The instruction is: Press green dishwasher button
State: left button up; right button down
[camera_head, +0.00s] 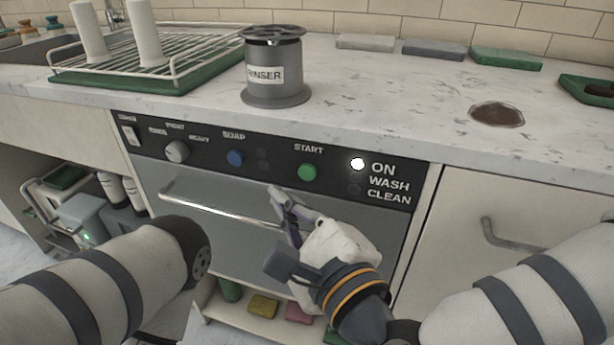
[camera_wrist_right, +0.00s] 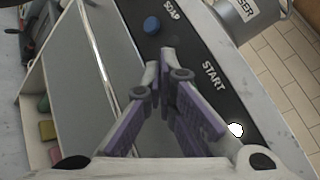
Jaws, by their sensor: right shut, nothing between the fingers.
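The green START button (camera_head: 308,172) sits on the dishwasher's black control panel (camera_head: 222,160) in the head view. My right gripper (camera_head: 275,191) is shut and empty, its tips in front of the dishwasher, lower and to the left of the green button in the picture. Whether the tips touch anything I cannot tell. My left gripper is out of view.
The ON lamp (camera_head: 357,164) glows white; the WASH and CLEAN lamps are dark. The chrome door handle (camera_head: 215,207) runs below the panel. A grey knob (camera_head: 177,151) is at the left. The rinser (camera_head: 275,84) stands on the counter (camera_head: 390,85) above.

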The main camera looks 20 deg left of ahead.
aim_at(284, 163)
jog(key=shift+w+d, duration=0.1)
jog(key=shift+w, duration=1.8)
jog(key=shift+w, duration=0.4)
jog(key=shift+w, duration=0.5)
dwell(0.4)
jog(key=shift+s, duration=0.9)
jog(key=s+p, duration=0.1)
jog(key=s, duration=0.4)
